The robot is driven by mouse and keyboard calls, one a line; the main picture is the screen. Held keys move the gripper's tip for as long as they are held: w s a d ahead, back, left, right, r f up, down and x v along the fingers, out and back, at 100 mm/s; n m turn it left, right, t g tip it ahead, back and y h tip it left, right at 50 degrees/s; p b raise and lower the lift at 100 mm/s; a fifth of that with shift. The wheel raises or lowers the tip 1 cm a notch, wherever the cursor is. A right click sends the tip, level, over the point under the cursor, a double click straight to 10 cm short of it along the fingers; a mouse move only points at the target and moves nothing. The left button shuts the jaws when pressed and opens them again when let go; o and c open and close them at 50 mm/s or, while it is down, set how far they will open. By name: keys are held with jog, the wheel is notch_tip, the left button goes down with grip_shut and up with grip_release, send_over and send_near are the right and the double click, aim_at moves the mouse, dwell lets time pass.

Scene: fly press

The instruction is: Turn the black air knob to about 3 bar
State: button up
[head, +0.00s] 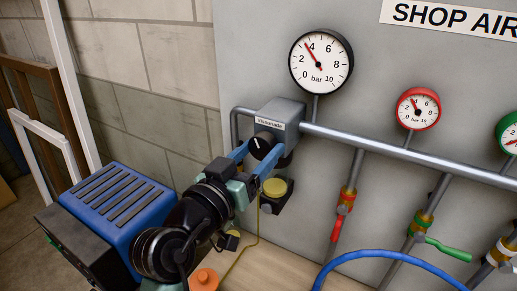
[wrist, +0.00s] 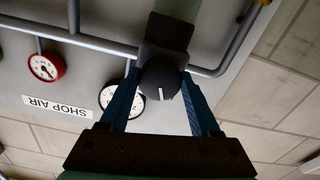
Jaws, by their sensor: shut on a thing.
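The black air knob (head: 262,142) sits on the front of the grey regulator box (head: 283,112), which has a label on it. My gripper (head: 258,151) has its blue fingers on either side of the knob and is shut on it. In the wrist view the knob (wrist: 160,80) lies between the fingertips, with its white mark near upright in the picture. The large black-rimmed gauge (head: 320,62) above shows its needle pointing up and left, close to the 4 and slightly on its lower side. The gauge (wrist: 122,98) is partly hidden by a finger in the wrist view.
A grey pipe (head: 400,152) runs right from the regulator. A red gauge (head: 418,108), a red-handled valve (head: 336,225) and a green-handled valve (head: 447,248) are right of it. A yellow button (head: 275,187) sits below the knob. A blue hose (head: 390,254) curves at the bottom.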

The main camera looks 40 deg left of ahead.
jog(key=shift+n, duration=1)
jog(key=o, duration=1.4)
jog(key=b+v, duration=0.4)
jog(key=v, duration=0.9)
jog(key=shift+d, duration=0.1)
